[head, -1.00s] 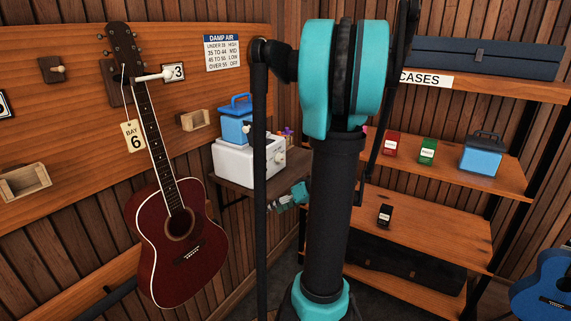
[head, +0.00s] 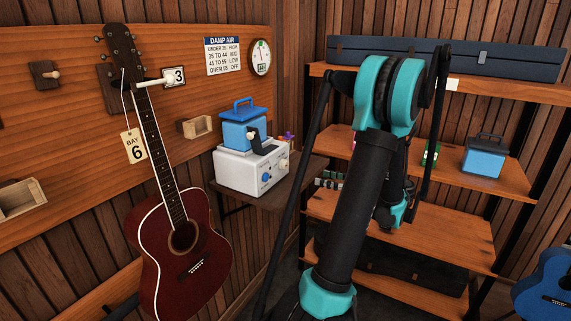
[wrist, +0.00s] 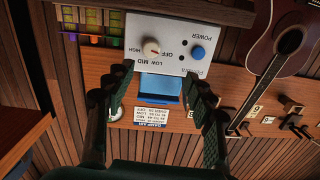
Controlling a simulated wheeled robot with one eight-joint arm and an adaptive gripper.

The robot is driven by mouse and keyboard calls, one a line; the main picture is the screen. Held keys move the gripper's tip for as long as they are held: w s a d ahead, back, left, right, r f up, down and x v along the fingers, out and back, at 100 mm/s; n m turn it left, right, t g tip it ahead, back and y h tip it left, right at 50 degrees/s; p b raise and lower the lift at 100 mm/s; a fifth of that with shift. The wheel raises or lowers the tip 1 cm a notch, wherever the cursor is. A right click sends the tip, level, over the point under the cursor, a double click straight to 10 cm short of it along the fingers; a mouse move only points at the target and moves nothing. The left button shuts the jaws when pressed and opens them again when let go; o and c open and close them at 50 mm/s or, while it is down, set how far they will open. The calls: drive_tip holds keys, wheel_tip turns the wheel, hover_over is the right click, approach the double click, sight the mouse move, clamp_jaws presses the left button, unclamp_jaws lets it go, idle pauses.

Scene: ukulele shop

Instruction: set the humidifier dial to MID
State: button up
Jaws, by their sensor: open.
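The humidifier (head: 238,174) is a white box with a blue tank (head: 242,133) on a side table against the wall. Its front carries a cream dial (head: 284,163) and a blue knob (head: 265,177). In the wrist view its panel appears upside down, with the dial (wrist: 151,47) among OFF, LOW, MID and HIGH marks; I cannot tell for sure which mark it points at. The blue knob (wrist: 197,52) is by the POWER label. My gripper (wrist: 158,76) is open and empty, apart from the dial. My arm hides it in the head view.
A DAMP AIR chart (head: 222,56) and a round gauge (head: 260,57) hang above the humidifier. A red guitar (head: 180,245) hangs to its left. Shelves with cases and a blue box (head: 484,157) stand to the right. My arm covers part of the shelves.

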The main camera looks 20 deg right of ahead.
sight(287, 164)
drive_tip(key=shift+n+t, duration=0.3)
drive_tip(key=shift+t, duration=0.1)
drive_tip(key=x, duration=1)
drive_tip(key=d+x, duration=0.1)
drive_tip(key=x, duration=0.4)
drive_tip(key=shift+w+a+r, duration=0.25)
drive_tip(key=shift+w+r, duration=0.15)
drive_tip(key=shift+w, duration=0.3)
drive_tip(key=c, duration=1.2)
